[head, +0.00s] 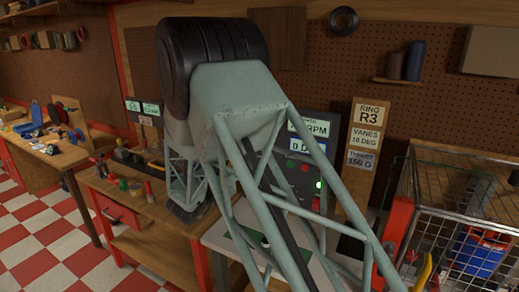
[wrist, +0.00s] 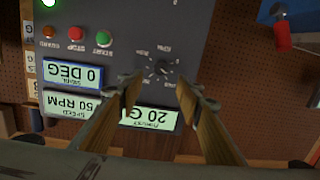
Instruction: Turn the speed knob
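The control panel (wrist: 140,22) is dark grey and appears upside down in the wrist view. The speed knob is a small dark round knob (wrist: 164,68) with white markings around it. My gripper (wrist: 159,80) is open, with one brownish finger on either side of the knob in the picture. No contact shows, and I cannot tell the gap to the panel. In the head view the panel (head: 303,181) is partly hidden behind my arm, and the knob and my gripper are not visible.
A wire cage (head: 465,205) stands right of the panel.

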